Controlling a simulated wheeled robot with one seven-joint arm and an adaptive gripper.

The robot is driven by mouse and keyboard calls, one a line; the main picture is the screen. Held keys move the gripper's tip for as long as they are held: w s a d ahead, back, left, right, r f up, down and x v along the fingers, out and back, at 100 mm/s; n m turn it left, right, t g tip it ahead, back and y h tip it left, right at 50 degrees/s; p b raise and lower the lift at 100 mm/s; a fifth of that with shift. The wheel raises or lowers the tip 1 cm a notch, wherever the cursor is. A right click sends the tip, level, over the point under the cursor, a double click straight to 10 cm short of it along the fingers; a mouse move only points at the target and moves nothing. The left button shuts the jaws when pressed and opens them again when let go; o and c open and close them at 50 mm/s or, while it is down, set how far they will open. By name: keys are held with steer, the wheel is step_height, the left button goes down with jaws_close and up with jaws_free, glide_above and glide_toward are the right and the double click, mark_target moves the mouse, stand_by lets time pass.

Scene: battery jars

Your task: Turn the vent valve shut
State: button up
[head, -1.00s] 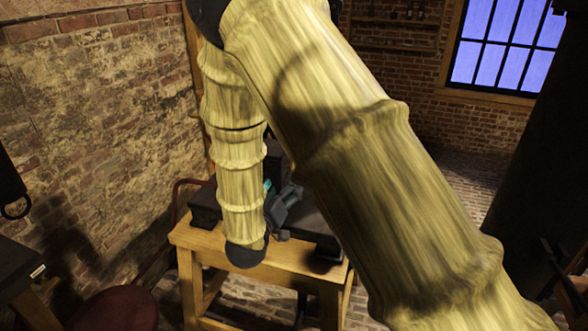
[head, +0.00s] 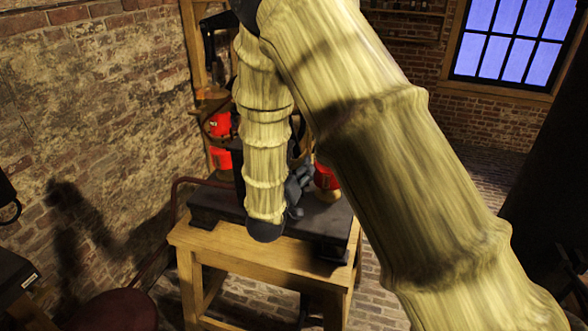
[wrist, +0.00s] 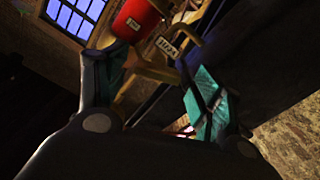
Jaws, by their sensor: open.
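In the wrist view, brass-coloured pipework (wrist: 150,72) with a white tag lies beyond and between the fingers of my gripper (wrist: 152,78). The fingers are apart, the right one showing a teal pad, and I see nothing held. In the head view my gripper (head: 299,188) is dark and partly hidden behind my forearm, close to a red vessel (head: 325,177) with a yellowish base.
A black apparatus base (head: 222,204) sits on a wooden bench (head: 240,252). Red items (head: 220,125) show at the wooden frame behind, left of my forearm. A brick wall (head: 90,110) stands at left. A dark red round seat (head: 115,310) is at lower left.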

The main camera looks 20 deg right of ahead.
steer(key=shift+d, duration=0.15)
steer(key=shift+c, duration=1.2)
steer(key=c, duration=0.8)
steer(key=shift+d+f+b, duration=0.1)
steer(key=shift+f+b, duration=0.05)
steer(key=shift+b, duration=0.15)
steer(key=shift+m+b, duration=2.4)
steer(key=shift+b, duration=0.45)
